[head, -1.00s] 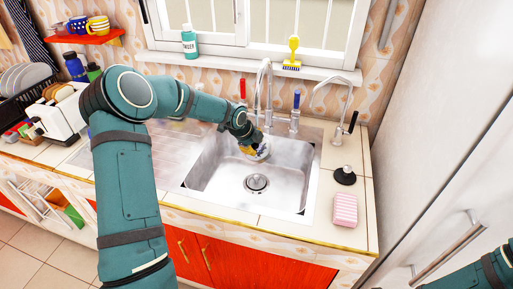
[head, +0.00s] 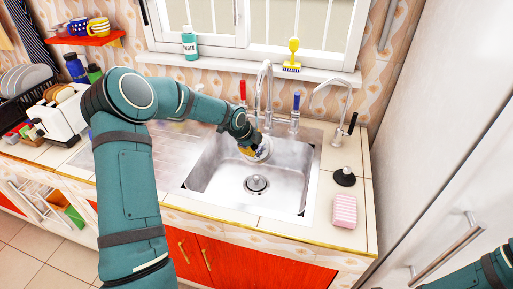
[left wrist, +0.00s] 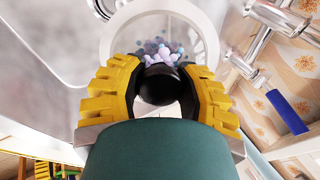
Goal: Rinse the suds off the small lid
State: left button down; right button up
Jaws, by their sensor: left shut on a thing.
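My left gripper (head: 248,148) is at the back of the sink basin, below the chrome spout (head: 265,85). Its yellow-padded fingers (left wrist: 158,92) are shut on the black knob (left wrist: 158,86) of the small lid (left wrist: 140,24). The lid is round and clear with a pale rim; it shows small and tilted in the head view (head: 263,150). A cluster of purple, blue and white suds (left wrist: 163,50) sits on the lid beside the knob. Of my right arm only a link shows at the lower right; its gripper is out of view.
The steel sink (head: 225,188) is otherwise empty, with a drain (head: 257,184). A red-handled tap (head: 242,92) and a blue-handled tap (head: 295,104) flank the spout. A pink sponge (head: 344,210), black plunger (head: 345,176) and thin side faucet (head: 343,100) stand at the right.

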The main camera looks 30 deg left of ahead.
aim_at(250, 161)
pick_arm(q)
jog(key=shift+d, duration=0.2)
jog(key=shift+s+d+b, duration=0.1)
jog(key=shift+d+b, duration=0.25)
jog(key=shift+d, duration=0.1)
jog(key=shift+a, duration=0.1)
jog(key=shift+a+p, duration=0.55)
jog(key=shift+d, duration=0.2)
jog(key=shift+d+b, duration=0.35)
jog(key=shift+d, duration=0.05)
jog(key=shift+s+a, duration=0.2)
jog(key=shift+s, duration=0.55)
jog(key=shift+s+a, duration=0.15)
jog(key=shift+s, duration=0.6)
jog(key=shift+s+a+p, duration=0.2)
jog(key=shift+s+p, duration=0.05)
jog(key=shift+s, duration=0.55)
jog(key=shift+s+a+p, duration=0.15)
jog(key=shift+s+p, duration=0.15)
jog(key=shift+s, duration=0.55)
jog(key=shift+s+a+p, duration=0.2)
jog(key=shift+s+p, duration=0.05)
jog(key=shift+s, duration=0.55)
